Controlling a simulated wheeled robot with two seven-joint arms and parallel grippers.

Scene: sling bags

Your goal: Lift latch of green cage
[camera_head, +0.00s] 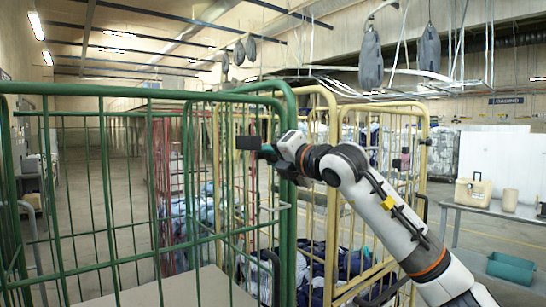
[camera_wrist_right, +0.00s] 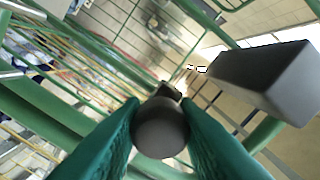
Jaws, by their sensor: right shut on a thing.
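The green cage (camera_head: 188,180) stands at the left and centre of the head view, with upright green bars and a thick rounded frame. A dark rectangular block (camera_head: 247,142) sits at the cage's top right; it shows large in the wrist view (camera_wrist_right: 262,80). My right gripper (camera_head: 267,152) reaches in from the right to the cage frame beside this block. In the wrist view its teal fingers (camera_wrist_right: 162,132) are shut on a dark rounded latch knob (camera_wrist_right: 161,128). The knob's far side is hidden. My left gripper is not in view.
A yellow cage (camera_head: 423,150) holding bags stands close behind my right arm. Grey bags (camera_head: 371,60) hang overhead. A table (camera_head: 490,211) with a beige box (camera_head: 473,192) and a teal bin (camera_head: 511,267) are at the right.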

